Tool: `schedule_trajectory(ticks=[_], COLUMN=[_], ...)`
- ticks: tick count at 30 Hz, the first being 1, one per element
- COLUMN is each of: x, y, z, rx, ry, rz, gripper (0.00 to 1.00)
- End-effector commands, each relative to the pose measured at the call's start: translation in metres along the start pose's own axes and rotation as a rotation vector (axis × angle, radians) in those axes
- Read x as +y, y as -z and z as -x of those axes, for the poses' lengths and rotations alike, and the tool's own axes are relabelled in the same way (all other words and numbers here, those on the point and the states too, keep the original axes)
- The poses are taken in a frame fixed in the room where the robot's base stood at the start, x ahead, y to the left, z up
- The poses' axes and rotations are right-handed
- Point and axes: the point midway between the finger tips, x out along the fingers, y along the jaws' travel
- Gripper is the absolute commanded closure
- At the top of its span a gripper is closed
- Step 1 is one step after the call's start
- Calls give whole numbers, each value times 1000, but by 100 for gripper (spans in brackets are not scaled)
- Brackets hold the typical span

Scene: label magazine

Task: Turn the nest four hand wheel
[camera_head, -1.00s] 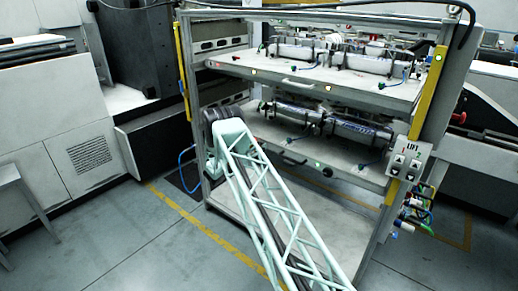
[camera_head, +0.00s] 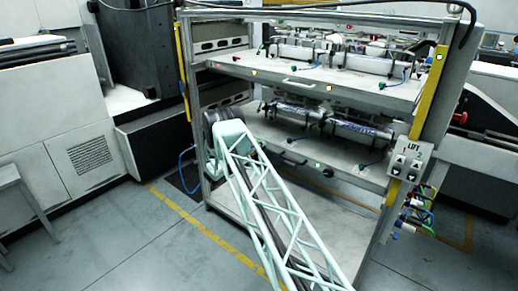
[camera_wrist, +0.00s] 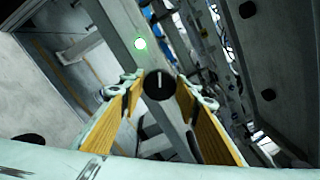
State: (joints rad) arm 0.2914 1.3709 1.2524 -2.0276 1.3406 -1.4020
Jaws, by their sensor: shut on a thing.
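A dark round hand wheel (camera_wrist: 158,86) with a white line on its face sits near a metal rail in the wrist view. The white line points nearly straight up in the picture. My gripper (camera_wrist: 161,84) has one yellow-padded finger on each side of it and is shut on it at the fingertips. Which nest it belongs to cannot be read. In the head view my arm reaches to the left side of the rack (camera_head: 372,240), and the gripper and this wheel are hidden.
The rack has an upper shelf (camera_head: 300,81) and a lower shelf (camera_head: 345,168) with metal units. A LIFT button panel (camera_head: 409,160) hangs at its right. The floor in front is clear.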

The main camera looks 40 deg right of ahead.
Motion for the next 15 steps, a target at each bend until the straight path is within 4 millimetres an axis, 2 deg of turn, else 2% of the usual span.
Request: schedule_trajectory(ticks=[15], x=[1], y=[0], z=[0], rx=[-7], ry=[-1], rz=[379], gripper=[81])
